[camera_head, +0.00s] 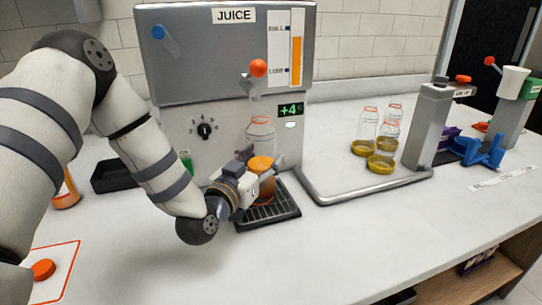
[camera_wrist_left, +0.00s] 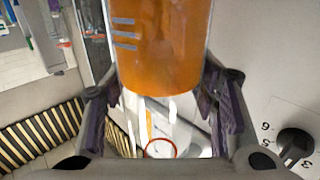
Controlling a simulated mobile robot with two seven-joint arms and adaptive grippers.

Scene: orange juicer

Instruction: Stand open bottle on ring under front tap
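A clear bottle (camera_head: 261,135) with a thin orange ring at its mouth and orange juice in its lower part is upright under the front tap (camera_head: 253,84) of the grey juicer. No cap shows on it. My left gripper (camera_head: 257,181) comes from the left and has its fingers on both sides of the bottle. In the left wrist view the juice-filled bottle (camera_wrist_left: 165,45) sits between both finger pads, which look to touch it. The gripper hides part of its base, so I cannot tell whether it rests on the black drip tray (camera_head: 285,214). My right gripper is not in view.
A grey stand (camera_head: 427,125) and blue holder (camera_head: 485,152) are farther right. An orange cap (camera_head: 43,269) lies front left. The front middle counter is clear.

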